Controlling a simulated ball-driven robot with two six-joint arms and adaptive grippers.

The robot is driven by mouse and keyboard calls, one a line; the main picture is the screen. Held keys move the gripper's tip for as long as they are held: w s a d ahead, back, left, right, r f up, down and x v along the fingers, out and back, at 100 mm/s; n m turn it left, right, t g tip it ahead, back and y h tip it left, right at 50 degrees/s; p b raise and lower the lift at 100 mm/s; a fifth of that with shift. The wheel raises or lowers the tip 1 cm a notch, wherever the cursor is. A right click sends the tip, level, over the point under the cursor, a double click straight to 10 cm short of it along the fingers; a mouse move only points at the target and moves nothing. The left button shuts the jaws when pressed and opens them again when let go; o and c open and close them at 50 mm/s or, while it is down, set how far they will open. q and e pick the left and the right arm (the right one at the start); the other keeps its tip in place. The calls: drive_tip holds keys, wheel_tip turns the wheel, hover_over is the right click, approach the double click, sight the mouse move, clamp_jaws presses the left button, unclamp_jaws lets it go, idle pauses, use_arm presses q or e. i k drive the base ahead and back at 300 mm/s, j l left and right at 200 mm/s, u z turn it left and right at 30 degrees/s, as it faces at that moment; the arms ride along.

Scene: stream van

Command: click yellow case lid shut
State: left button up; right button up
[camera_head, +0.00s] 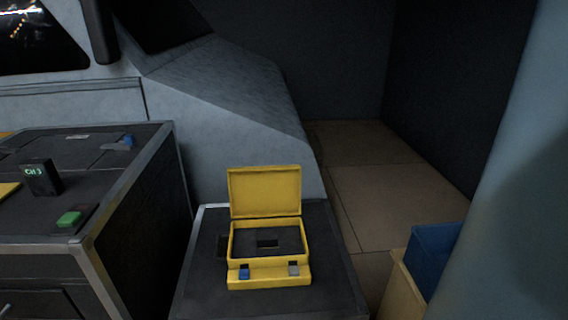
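The yellow case (270,281) sits on a small dark case stand (202,291) in the lower middle of the head view. Its lid (265,191) stands up at the back, open, close to vertical. The inside is dark, with a small darker recess in the middle. On the front face are a blue latch (244,272) on the left and a grey latch (293,269) on the right. Neither of my grippers shows in this view.
A larger dark case (140,232) on the left carries a small box reading "CH 3" (40,178) and a green button block (70,218). A blue bin (434,254) stands at the lower right. Brown floor (385,195) lies open behind it.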

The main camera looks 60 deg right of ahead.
sight(265, 191)
drive_tip(key=z, duration=1.6)
drive_tip(key=j+u, duration=0.35)
drive_tip(key=j, duration=0.15)
drive_tip(key=i+j+u, duration=0.1)
drive_tip(key=j+u, duration=0.3)
drive_tip(key=j, duration=0.1)
